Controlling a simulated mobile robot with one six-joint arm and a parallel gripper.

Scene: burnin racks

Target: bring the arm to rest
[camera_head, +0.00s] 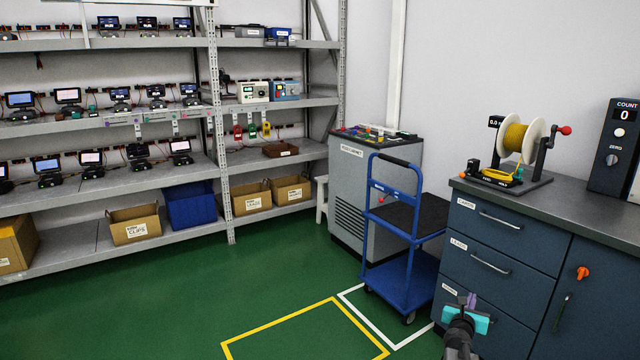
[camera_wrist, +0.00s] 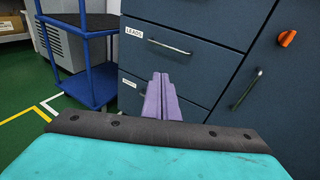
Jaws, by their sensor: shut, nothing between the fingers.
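My gripper (camera_head: 470,301) shows at the lower right of the head view, in front of the drawers of the blue-grey cabinet (camera_head: 505,225). Its two purple fingers (camera_wrist: 163,98) are closed together with nothing between them in the wrist view. They point toward the cabinet's lower drawer front, below the drawer labelled LEADS (camera_wrist: 165,45). A turquoise part of my wrist fills the bottom of the wrist view. Whether the fingertips touch the cabinet cannot be told.
A blue cart (camera_head: 405,275) stands left of the cabinet, beside a grey machine (camera_head: 350,195). A wire spool (camera_head: 522,138) and a counter box (camera_head: 612,148) stand on the worktop. Shelves (camera_head: 100,185) with devices and bins line the back wall. The green floor (camera_head: 200,300) at left is clear.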

